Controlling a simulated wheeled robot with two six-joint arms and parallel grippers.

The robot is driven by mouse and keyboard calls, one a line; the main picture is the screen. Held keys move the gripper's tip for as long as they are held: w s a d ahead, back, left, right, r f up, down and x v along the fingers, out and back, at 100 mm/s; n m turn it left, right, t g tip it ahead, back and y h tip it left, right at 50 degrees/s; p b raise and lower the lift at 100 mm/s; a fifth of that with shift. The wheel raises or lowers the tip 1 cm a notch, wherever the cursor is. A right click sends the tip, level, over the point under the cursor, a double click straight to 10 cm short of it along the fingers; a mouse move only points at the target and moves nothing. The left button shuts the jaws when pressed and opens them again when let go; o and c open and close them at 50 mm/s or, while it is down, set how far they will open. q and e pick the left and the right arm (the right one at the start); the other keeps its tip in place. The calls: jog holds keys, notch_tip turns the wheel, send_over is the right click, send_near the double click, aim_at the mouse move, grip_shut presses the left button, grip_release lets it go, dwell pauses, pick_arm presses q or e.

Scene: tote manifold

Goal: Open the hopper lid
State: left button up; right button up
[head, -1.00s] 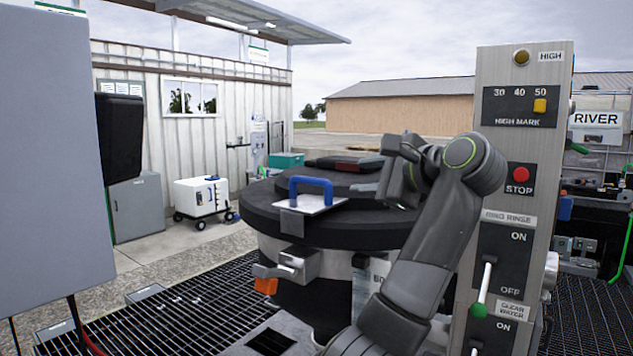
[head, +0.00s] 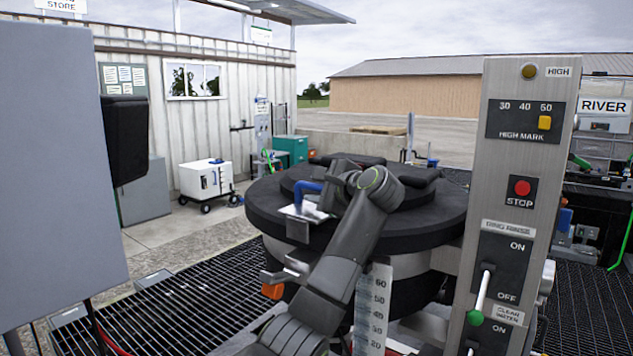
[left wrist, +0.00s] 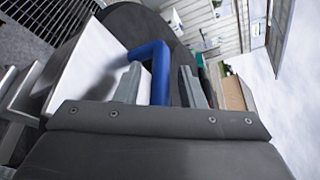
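The hopper is a round drum with a thick black lid (head: 440,212), which lies shut on top. A blue handle (head: 309,190) stands on a light metal plate (head: 303,212) at the lid's near left edge. My left gripper (head: 328,196) is at the handle, and its arm hides part of the handle and lid. In the left wrist view the blue handle (left wrist: 160,80) sits between the two open grey fingers (left wrist: 160,88), with gaps visible on both sides. A metal latch with an orange tip (head: 272,291) is below the plate. My right gripper is not in view.
A control panel (head: 515,180) with switches and a red stop button stands close on the right. A grey cabinet (head: 50,170) fills the left. A level scale (head: 375,300) is on the drum's front. Metal grating (head: 190,300) covers the floor.

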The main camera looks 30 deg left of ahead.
pick_arm(q)
jog(key=shift+c, duration=0.5)
jog(key=shift+a, duration=0.1)
grip_shut()
jog(key=shift+r, duration=0.1)
